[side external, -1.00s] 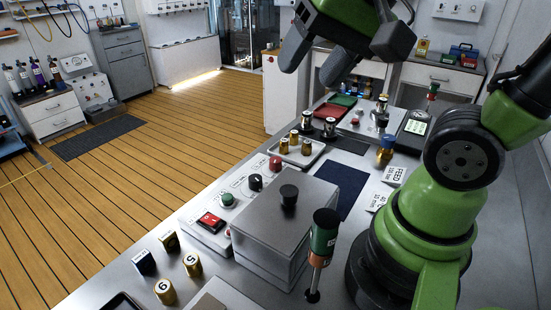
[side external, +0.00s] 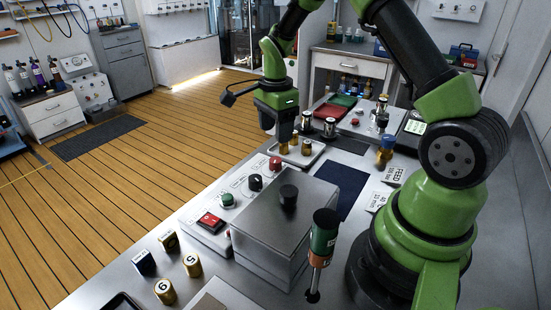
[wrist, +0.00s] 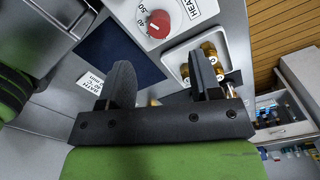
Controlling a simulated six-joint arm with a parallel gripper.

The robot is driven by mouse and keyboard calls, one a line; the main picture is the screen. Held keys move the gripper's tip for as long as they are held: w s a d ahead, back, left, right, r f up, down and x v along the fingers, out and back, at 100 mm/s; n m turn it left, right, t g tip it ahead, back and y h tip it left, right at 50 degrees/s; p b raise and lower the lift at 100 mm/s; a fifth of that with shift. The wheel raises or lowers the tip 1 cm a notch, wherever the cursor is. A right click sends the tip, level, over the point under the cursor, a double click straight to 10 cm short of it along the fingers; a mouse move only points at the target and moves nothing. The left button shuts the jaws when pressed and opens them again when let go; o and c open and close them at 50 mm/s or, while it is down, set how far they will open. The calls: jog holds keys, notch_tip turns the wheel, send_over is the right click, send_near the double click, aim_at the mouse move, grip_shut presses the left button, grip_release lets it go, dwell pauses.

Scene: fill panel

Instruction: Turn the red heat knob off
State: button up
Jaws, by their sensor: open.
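The red heat knob (side external: 275,163) sits at the far end of the panel's knob row in the side view. In the wrist view the knob (wrist: 160,24) is at the top, on a white dial with 40 and 50 and part of the word HEAT showing; a pale mark shows on its face. My gripper (side external: 279,143) points down just beyond the knob, near the small tray. In the wrist view my gripper (wrist: 163,78) has its two dark fingers spread, with nothing held between them. The knob lies ahead of the fingers, not between them.
A light tray (side external: 313,153) with brass pieces lies by the fingers. A black knob (side external: 255,182), a green knob (side external: 227,199) and a red switch (side external: 209,219) line the panel. A metal box (side external: 285,225) stands beside them. A dark blue mat (side external: 343,190) is bare.

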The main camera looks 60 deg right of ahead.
aim_at(275, 160)
notch_tip(275, 160, down, 9)
jog(key=shift+r, duration=0.2)
jog(key=c, duration=0.9)
